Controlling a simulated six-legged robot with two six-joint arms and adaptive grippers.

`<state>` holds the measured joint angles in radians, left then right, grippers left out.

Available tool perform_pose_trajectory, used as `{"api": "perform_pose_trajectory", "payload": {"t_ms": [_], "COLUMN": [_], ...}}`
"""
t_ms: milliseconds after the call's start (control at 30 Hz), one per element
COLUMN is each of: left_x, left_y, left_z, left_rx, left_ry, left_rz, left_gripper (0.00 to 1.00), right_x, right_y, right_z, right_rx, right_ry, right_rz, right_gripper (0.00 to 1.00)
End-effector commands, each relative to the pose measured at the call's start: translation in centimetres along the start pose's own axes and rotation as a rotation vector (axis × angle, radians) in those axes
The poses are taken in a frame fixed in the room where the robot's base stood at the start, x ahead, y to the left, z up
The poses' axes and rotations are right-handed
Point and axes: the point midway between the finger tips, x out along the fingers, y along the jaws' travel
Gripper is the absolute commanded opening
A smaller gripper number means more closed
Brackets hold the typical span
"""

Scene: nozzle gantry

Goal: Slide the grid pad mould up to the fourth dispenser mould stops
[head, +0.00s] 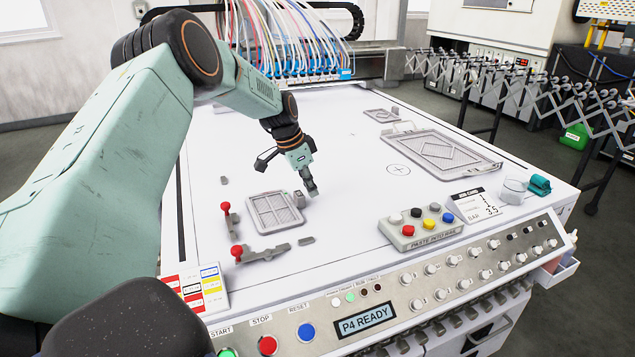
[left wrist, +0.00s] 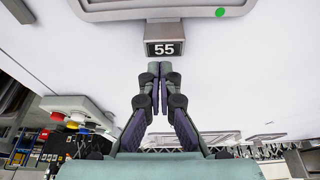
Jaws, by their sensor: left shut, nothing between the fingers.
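The grid pad mould (head: 250,216) lies flat on the white table, a grey square frame with a small upright tab (head: 299,199) at its right side. In the left wrist view a tab marked 55 (left wrist: 165,30) stands at the edge of the grey mould (left wrist: 120,12). Grey stops with red knobs stand left of the mould (head: 228,218) and in front of it (head: 262,253), with narrow gaps visible between. My left gripper (head: 312,192) is shut and empty, low beside the tab on its right; the wrist view shows its closed fingertips (left wrist: 153,68) just short of the tab.
A larger grey mould (head: 437,152) lies at right and a small one (head: 381,115) behind it. The nozzle gantry (head: 320,70) spans the back. Mid-table is clear.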

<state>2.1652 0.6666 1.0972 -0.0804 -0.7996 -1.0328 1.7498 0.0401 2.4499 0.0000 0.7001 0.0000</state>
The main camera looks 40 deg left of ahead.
Motion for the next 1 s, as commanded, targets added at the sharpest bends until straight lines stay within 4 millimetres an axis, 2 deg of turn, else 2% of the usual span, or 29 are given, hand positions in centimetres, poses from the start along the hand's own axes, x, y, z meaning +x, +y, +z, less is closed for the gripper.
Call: {"api": "perform_pose_trajectory", "payload": {"t_ms": [200,567,1000], "left_x": [-0.5,-0.5,-1.9], "left_y": [0.0,0.0,0.0], "left_z": [1.1,1.3,4.6], "left_rx": [0.000,0.000,-0.001], "left_ry": [0.000,0.000,0.000], "left_rz": [0.000,0.000,0.002], "left_gripper": [0.00,0.00,0.00], "right_x": [-0.2,-0.3,-3.6], "right_y": [0.0,0.0,0.0], "right_z": [0.0,0.0,0.0], "right_rx": [0.000,0.000,0.000], "right_ry": [0.000,0.000,0.000], "right_rz": [0.000,0.000,0.000], "right_gripper": [0.40,0.40,0.40]}}
